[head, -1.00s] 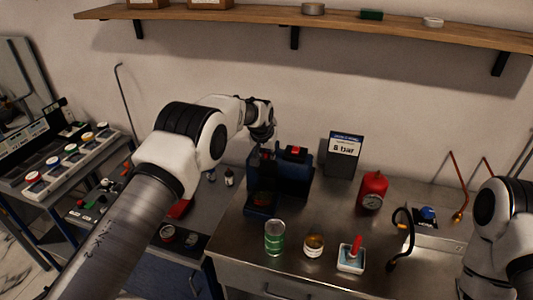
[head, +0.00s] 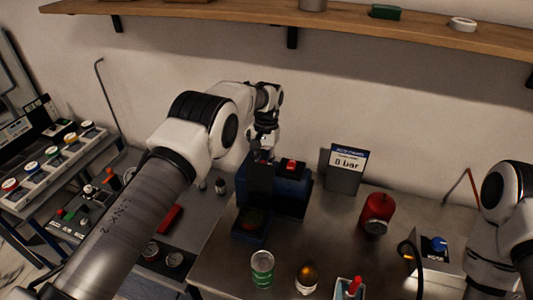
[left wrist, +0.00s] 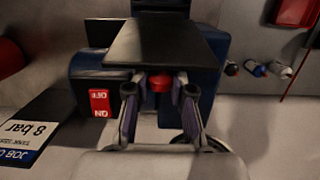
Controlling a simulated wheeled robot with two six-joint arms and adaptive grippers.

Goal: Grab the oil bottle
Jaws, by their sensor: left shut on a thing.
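My left gripper (head: 262,156) is over the dark blue machine (head: 290,195) on the bench. In the left wrist view its fingers (left wrist: 160,92) are closed on a small red knob-like part (left wrist: 160,82) in front of the machine, below a black plate. The rest of that part is hidden. I cannot tell for certain which thing is the oil bottle. An amber-topped container (head: 307,277) stands at the front of the bench. Small bottles (head: 220,185) stand left of the machine; they also show in the left wrist view (left wrist: 256,68). My right gripper is out of view.
A red tank with a gauge (head: 376,213) and a "8 bar" sign (head: 345,168) are right of the machine. A red switch (left wrist: 100,102) is on the machine. A shelf (head: 230,27) runs above.

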